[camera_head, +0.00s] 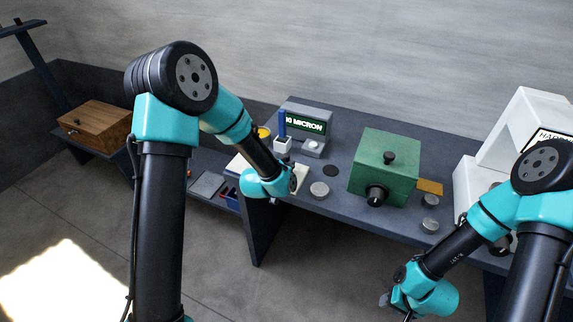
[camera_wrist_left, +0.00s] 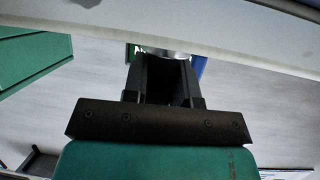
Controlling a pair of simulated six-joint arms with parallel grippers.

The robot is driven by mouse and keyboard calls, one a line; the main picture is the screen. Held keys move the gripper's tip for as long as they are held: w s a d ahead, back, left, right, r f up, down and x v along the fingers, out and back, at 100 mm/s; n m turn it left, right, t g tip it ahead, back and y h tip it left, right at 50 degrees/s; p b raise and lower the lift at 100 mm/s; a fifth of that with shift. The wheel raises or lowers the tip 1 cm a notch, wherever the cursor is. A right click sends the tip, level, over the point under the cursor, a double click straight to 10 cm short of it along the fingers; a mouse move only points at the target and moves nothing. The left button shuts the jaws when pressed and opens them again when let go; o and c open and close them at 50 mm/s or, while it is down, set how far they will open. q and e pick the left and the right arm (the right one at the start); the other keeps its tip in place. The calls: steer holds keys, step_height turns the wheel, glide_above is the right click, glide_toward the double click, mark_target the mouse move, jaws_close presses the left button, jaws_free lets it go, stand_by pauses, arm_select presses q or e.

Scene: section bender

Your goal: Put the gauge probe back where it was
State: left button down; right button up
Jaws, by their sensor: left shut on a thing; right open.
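My left gripper (camera_wrist_left: 167,72) shows in the left wrist view with its dark fingers shut on a small, pale metallic piece (camera_wrist_left: 176,55), mostly hidden by them. Blue shows just beside the fingertips. I cannot tell whether the fingers touch the stick. My right gripper (camera_head: 396,303) is open, low in front of the bench.
A green box with black knobs (camera_head: 384,164) stands mid-bench. Metal discs (camera_head: 319,190) and small round weights (camera_head: 430,201) lie near the front edge. A white machine (camera_head: 512,135) is at the right. A wooden box (camera_head: 96,128) sits on the far left.

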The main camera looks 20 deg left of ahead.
arm_select(q)
steer(key=shift+f, duration=0.1)
steer(key=c, duration=0.9)
jaws_free()
steer(key=shift+s, duration=0.15)
